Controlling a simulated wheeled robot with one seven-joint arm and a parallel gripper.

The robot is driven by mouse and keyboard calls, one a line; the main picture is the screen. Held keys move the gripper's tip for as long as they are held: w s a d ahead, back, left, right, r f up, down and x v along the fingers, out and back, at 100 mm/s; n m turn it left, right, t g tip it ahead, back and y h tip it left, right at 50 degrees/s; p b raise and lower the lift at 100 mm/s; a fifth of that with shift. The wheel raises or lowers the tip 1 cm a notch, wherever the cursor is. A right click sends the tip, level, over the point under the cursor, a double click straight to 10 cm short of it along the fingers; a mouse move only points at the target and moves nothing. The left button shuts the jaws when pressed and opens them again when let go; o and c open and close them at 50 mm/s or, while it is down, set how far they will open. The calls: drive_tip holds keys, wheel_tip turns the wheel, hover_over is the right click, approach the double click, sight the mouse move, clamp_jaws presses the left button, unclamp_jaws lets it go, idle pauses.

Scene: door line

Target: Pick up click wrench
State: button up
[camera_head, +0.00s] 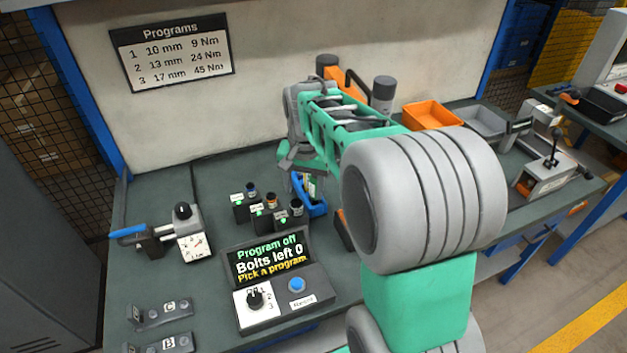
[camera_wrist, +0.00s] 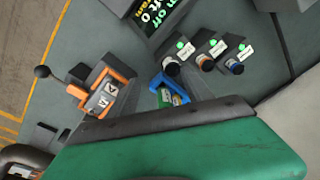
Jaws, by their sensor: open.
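Several small dark sockets stand in labelled holders (camera_head: 262,222) left of the bin. In front is a program console (camera_head: 262,314). Orange (camera_head: 432,115) and grey (camera_head: 481,121) trays stand at the back right. A lever device (camera_head: 546,176) is further right. An orange-framed unit (camera_wrist: 120,71) shows beside the bin.

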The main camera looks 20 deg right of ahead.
sight(315, 192)
drive_tip(key=w+d+f+m, duration=0.1)
drive_tip(key=w+d, duration=0.1)
drive_tip(key=w, duration=0.1)
drive_tip(key=w+d+f+m+g+p, duration=0.1)
drive_tip(key=w+d+f+m, duration=0.1)
drive_tip(key=w, duration=0.1)
drive_tip(key=w+d+f+m+p, duration=0.1)
drive_tip(key=w+d+f, duration=0.1)
drive_tip(key=w, duration=0.1)
drive_tip(key=shift+w+d+f+m, duration=0.1)
drive_tip(key=shift+w+d+m, duration=0.15)
drive_tip(key=shift+d+m, duration=0.15)
wheel_tip(315, 192, down, 8)
drive_tip(key=p, duration=0.2)
drive_tip(key=shift+s+p, duration=0.15)
drive_tip(key=shift+p, duration=0.25)
drive_tip(key=shift+c, duration=0.5)
clamp_jaws()
